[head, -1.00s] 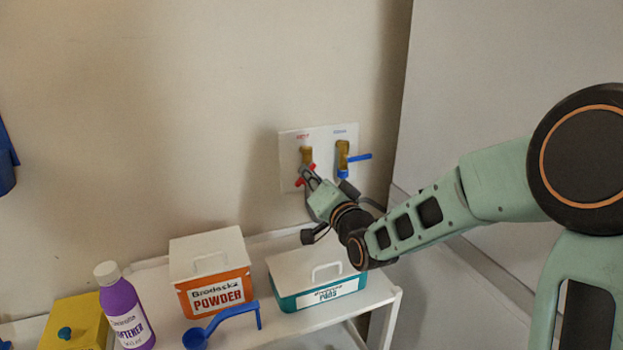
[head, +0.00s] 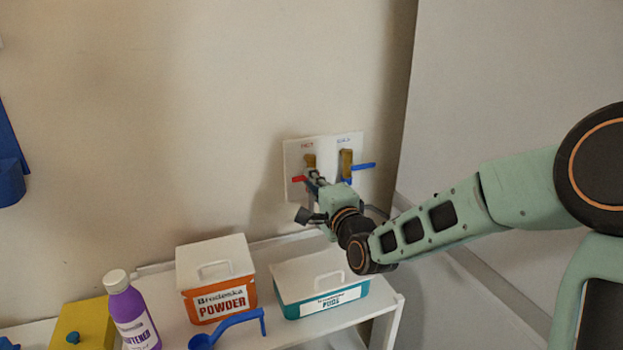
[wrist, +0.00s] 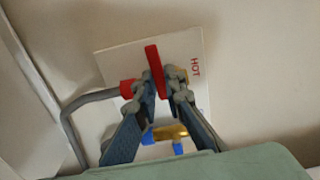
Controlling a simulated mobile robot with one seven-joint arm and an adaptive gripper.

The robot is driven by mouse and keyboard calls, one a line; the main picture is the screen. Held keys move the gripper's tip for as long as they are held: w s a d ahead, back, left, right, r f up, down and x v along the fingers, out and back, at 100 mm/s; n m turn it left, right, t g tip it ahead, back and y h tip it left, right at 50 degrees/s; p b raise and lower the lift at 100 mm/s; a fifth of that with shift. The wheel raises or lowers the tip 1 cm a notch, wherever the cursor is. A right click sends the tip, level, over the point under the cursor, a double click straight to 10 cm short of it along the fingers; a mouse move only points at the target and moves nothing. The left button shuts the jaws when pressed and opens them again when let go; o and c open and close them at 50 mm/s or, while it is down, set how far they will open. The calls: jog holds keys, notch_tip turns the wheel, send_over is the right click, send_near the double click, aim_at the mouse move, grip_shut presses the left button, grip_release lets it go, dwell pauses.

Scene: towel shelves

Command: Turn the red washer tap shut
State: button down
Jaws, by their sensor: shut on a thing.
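The red washer tap has a brass body (head: 310,160) under the HOT label on a white wall plate (head: 293,160). Its red handle (head: 298,179) sticks out to the left, roughly level. In the wrist view the red handle (wrist: 154,66) runs between my fingertips. My gripper (head: 315,181) is shut on the handle, with a finger on each side in the wrist view (wrist: 165,88). In the head view my gripper hides the handle's right part.
A second brass tap (head: 346,160) with a blue handle (head: 364,166) sits close on the right. A grey hose (wrist: 68,118) bends beside the plate. Below, a shelf (head: 345,325) holds a powder box (head: 217,280), a pods box (head: 320,284), a blue scoop (head: 228,325) and a purple bottle (head: 132,318).

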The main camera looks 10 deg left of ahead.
jog(key=shift+m, duration=0.3)
jog(key=c, duration=2)
grip_release()
jog(key=shift+s+d, duration=0.1)
jog(key=shift+s, duration=0.05)
jog(key=v, duration=1.1)
jog(key=shift+s+d, duration=0.25)
jog(key=shift+s, duration=0.05)
jog(key=shift+w, duration=0.1)
